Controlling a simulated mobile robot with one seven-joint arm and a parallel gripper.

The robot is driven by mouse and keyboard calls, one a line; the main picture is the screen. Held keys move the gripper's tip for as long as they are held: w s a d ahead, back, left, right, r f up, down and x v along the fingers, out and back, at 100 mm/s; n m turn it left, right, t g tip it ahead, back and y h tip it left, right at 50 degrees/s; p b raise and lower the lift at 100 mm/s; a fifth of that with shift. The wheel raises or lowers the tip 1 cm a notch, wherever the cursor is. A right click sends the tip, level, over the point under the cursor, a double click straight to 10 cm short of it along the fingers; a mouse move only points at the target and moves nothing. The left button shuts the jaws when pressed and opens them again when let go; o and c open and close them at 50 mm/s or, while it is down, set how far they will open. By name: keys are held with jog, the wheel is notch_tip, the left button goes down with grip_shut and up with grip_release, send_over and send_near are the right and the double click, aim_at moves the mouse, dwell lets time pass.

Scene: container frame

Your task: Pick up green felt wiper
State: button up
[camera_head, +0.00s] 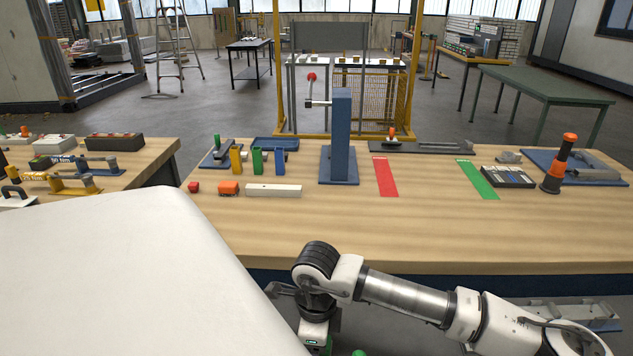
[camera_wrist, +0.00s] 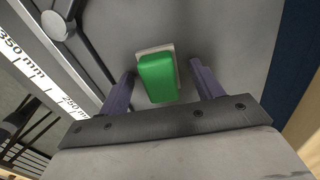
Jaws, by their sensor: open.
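The green felt wiper (camera_wrist: 157,78) is a green block on a pale grey-white base, seen in the wrist view. It lies on a grey surface. My gripper (camera_wrist: 162,72) is open, with one dark finger on each side of the wiper. The fingers appear apart from it, with a gap on both sides; how far above the wiper they are is hard to tell. In the head view my arm reaches down in front of the workbench, and my fingers are not clearly visible there. A small green patch at the bottom edge there may be the wiper.
A ruler-like white scale (camera_wrist: 35,75) and a dark bar lie left of the wiper. The wooden workbench (camera_head: 420,235) carries a blue stand (camera_head: 340,130), a red strip (camera_head: 384,177), a green strip (camera_head: 477,180) and small blocks. A white surface (camera_head: 120,280) fills the lower left.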

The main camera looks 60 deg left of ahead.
jog(key=c, duration=1.1)
jog(key=shift+o, duration=0.2)
jog(key=shift+r, duration=0.1)
notch_tip(320, 180, up, 20)
jog(key=b, duration=0.4)
